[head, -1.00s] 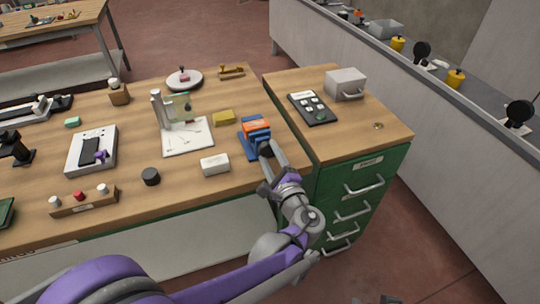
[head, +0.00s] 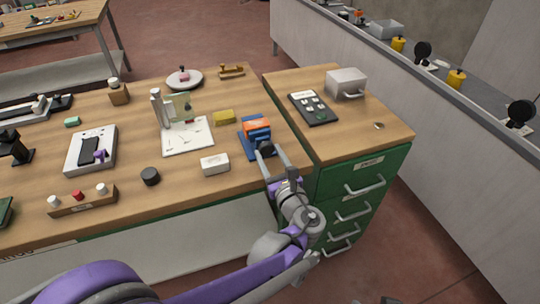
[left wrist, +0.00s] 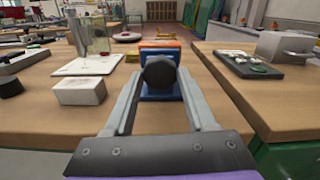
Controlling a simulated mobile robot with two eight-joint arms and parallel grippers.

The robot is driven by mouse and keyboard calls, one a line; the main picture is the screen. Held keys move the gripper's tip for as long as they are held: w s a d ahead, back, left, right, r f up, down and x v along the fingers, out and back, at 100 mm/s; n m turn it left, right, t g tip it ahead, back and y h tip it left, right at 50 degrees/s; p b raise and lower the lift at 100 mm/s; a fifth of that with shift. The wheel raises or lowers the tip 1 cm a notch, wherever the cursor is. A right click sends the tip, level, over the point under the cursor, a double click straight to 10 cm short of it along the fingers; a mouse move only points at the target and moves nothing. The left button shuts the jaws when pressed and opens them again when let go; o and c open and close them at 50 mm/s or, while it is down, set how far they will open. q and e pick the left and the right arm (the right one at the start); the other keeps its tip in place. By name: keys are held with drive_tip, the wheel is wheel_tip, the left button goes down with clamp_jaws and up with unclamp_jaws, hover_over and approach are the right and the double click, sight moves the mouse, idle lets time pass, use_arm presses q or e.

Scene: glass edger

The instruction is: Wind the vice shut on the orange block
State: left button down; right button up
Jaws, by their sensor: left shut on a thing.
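The blue vice (head: 247,142) stands near the right end of the workbench. The orange block (head: 257,125) sits at its top; it also shows in the left wrist view (left wrist: 160,44). The black round knob (left wrist: 160,72) of the vice faces me. My left gripper (head: 266,151) is shut on this knob, one finger on each side of it. Its two fingers run forward to the knob in the left wrist view. The knob hides much of the vice there, so I cannot tell whether the jaws touch the block. My right gripper is not in view.
A white box (head: 215,164) and a yellow block (head: 224,117) lie left of the vice. A white sheet (head: 188,138) with a stand lies farther left. The green drawer cabinet (head: 340,190) stands close on the right, with a dark keypad (head: 312,108) on top.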

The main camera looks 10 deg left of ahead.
use_arm(q)
drive_tip(key=shift+m, duration=1.1)
drive_tip(key=shift+c, duration=1.1)
unclamp_jaws()
drive_tip(key=v, duration=1.1)
drive_tip(key=shift+w, duration=0.1)
